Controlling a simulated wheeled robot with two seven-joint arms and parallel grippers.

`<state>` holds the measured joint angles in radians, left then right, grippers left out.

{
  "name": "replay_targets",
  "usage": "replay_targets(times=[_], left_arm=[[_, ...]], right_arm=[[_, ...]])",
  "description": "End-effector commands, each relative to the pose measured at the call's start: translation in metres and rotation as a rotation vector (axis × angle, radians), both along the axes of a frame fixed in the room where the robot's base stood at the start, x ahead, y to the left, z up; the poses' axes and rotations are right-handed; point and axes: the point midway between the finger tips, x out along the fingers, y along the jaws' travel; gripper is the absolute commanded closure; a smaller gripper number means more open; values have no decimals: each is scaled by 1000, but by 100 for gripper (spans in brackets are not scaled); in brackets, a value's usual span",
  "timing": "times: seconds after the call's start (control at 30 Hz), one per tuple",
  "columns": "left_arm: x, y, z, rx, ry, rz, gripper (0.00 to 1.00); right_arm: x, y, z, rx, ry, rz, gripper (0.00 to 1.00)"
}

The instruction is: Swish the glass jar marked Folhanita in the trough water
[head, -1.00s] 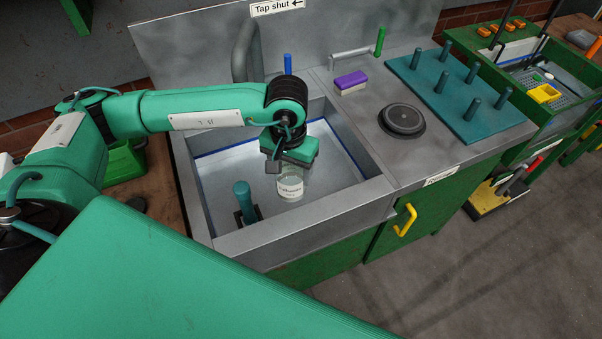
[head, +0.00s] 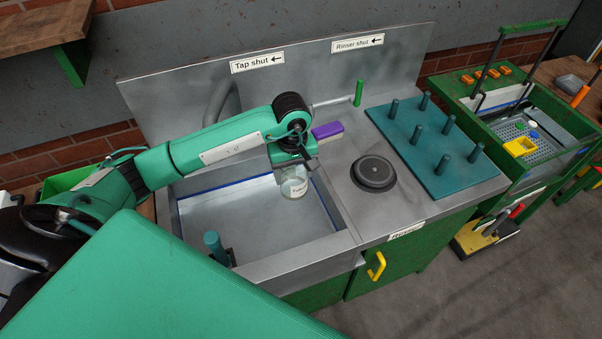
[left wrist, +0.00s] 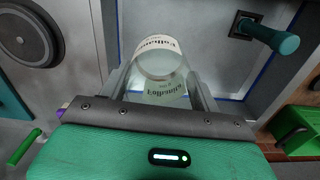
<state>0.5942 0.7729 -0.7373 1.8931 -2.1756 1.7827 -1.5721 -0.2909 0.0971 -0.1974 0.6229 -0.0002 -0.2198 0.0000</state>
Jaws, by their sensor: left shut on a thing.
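The clear glass jar (head: 294,187) has a white label. In the left wrist view the jar (left wrist: 160,70) shows the lettering "Folhanita". My left gripper (head: 291,170) is shut on the jar from above, with one finger on each side in the left wrist view. The jar hangs over the right part of the grey trough (head: 295,265), near its right wall, and looks raised above the trough bottom. A blue line runs around the trough's inner walls, with a pale surface below it; I cannot clearly make out the water's level. My right gripper is out of view.
A teal-handled fixture (head: 214,247) stands in the trough's front left. Right of the trough are a purple-and-white block (head: 327,131), a round black disc (head: 373,173) and a teal peg board (head: 437,148). Signs read "Tap shut" (head: 257,63) and "Rinser shut" (head: 357,44).

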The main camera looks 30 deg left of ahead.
Motion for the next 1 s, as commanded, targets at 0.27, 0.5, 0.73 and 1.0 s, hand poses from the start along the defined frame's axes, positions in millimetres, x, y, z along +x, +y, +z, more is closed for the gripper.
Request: replay_targets(times=[0.27,0.5,0.73,1.0], left_arm=[[0,2,-20,1,4,20,65],[0,2,-50,-1,4,19,65],[0,2,-77,-1,4,19,65],[0,2,-110,-1,4,18,65]], right_arm=[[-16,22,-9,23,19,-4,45],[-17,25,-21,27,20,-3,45],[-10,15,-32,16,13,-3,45],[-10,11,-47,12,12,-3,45]])
